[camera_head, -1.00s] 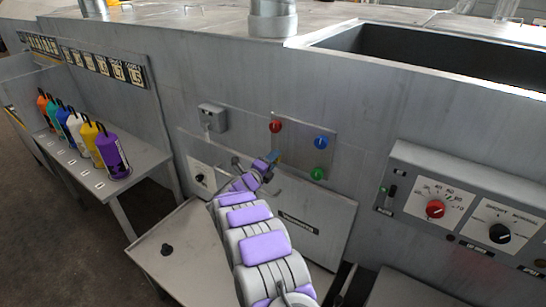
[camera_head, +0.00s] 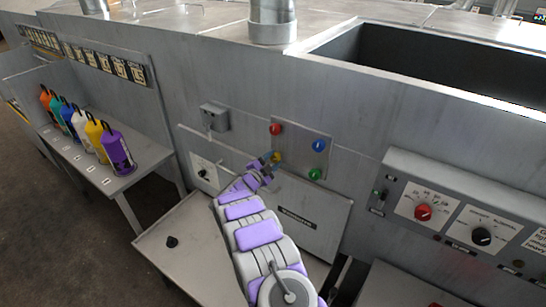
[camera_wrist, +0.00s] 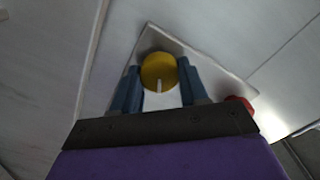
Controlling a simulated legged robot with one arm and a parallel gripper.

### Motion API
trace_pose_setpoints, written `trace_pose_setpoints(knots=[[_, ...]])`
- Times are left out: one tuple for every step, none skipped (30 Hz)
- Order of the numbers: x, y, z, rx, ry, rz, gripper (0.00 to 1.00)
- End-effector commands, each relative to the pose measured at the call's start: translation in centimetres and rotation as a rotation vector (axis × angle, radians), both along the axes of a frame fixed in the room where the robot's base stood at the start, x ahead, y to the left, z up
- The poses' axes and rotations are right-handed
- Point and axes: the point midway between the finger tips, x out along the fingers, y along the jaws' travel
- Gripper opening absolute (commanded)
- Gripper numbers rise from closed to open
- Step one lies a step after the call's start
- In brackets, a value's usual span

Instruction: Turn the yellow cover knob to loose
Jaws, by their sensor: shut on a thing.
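The yellow cover knob (camera_wrist: 158,70) is round with a pale pointer mark and sits on a metal plate (camera_wrist: 205,68). In the wrist view, my gripper (camera_wrist: 160,80) has its two blue fingers on either side of the knob, shut on it. The pale mark points toward the gripper's palm. In the head view, the knob (camera_head: 277,158) is partly hidden by my gripper (camera_head: 270,160) at the lower left of the plate. A red knob (camera_head: 276,129), a blue knob (camera_head: 319,145) and a green knob (camera_head: 315,174) sit at the plate's other corners.
A grey switch box (camera_head: 214,117) is on the wall left of the plate. A control panel with a red dial (camera_head: 423,212) and a black dial (camera_head: 482,236) stands at the right. Several colored bottles (camera_head: 117,152) stand on a shelf at the left.

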Motion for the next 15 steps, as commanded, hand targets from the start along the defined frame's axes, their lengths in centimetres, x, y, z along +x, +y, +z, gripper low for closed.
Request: trace_pose_setpoints(knots=[[-0.02,0.31,-0.02,-0.039,0.030,0.008,0.13],[-0.02,0.30,-0.05,-0.063,0.046,0.008,0.13],[-0.03,0.28,-0.10,-0.094,0.068,0.008,0.13],[-0.03,0.27,-0.13,-0.118,0.084,0.008,0.13],[-0.04,0.26,-0.16,-0.142,0.100,0.008,0.13],[-0.05,0.24,-0.19,-0.174,0.121,0.008,0.13],[-0.06,0.24,-0.21,-0.197,0.138,0.007,0.13],[-0.06,0.23,-0.23,-0.221,0.154,0.007,0.13],[-0.07,0.22,-0.24,-0.252,0.175,0.007,0.13],[-0.07,0.22,-0.26,-0.276,0.190,0.007,0.13],[-0.08,0.23,-0.26,-0.299,0.206,0.007,0.13],[-0.08,0.23,-0.27,-0.330,0.227,0.007,0.13],[-0.08,0.23,-0.27,-0.354,0.243,0.007,0.13],[-0.08,0.23,-0.27,-0.377,0.258,0.007,0.13],[-0.08,0.24,-0.28,-0.408,0.280,0.008,0.13]])
